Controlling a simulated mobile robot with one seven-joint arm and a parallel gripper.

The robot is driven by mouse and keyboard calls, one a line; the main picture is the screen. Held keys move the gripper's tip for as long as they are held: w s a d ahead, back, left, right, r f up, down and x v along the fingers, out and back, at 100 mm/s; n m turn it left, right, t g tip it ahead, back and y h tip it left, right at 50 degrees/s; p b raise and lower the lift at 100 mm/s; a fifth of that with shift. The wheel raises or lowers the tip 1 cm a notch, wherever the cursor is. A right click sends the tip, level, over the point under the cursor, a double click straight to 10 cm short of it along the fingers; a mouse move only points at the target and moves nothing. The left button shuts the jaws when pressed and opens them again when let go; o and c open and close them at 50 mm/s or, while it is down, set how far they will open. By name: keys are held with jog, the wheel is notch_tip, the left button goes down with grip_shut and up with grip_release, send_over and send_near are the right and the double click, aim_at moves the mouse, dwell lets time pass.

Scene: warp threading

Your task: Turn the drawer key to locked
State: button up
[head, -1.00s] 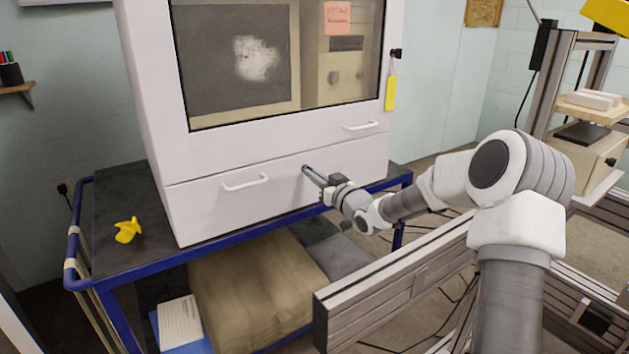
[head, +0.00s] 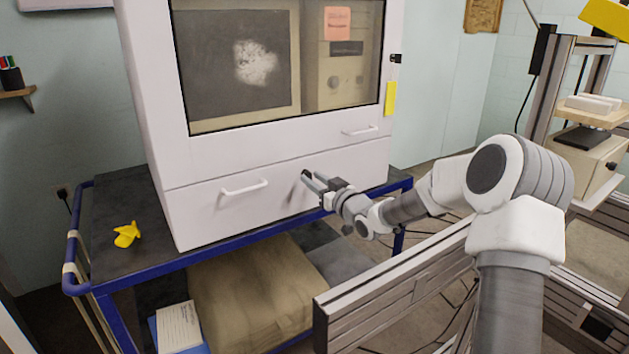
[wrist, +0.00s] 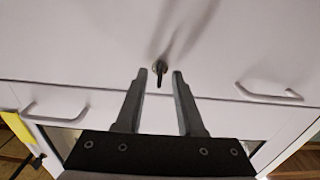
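The drawer key (wrist: 160,70) is a small dark key in a round lock on the white drawer front (head: 215,215). In the wrist view its narrow grip lies almost straight up and down in the picture. My gripper (wrist: 160,73) is open, with one finger on each side of the key and a visible gap to both. It holds nothing. In the head view my gripper (head: 308,181) is at the drawer front, to the right of the drawer handle (head: 244,188); the key is hard to make out there.
The white cabinet (head: 150,100) with a window stands on a blue-framed cart (head: 120,277). A second handle (head: 359,131) is above the drawer. A yellow tag (head: 390,98) hangs at the cabinet's right side. A yellow object (head: 127,234) lies on the cart top.

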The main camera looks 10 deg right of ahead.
jog(key=p+v, duration=0.3)
jog(key=v, duration=0.9)
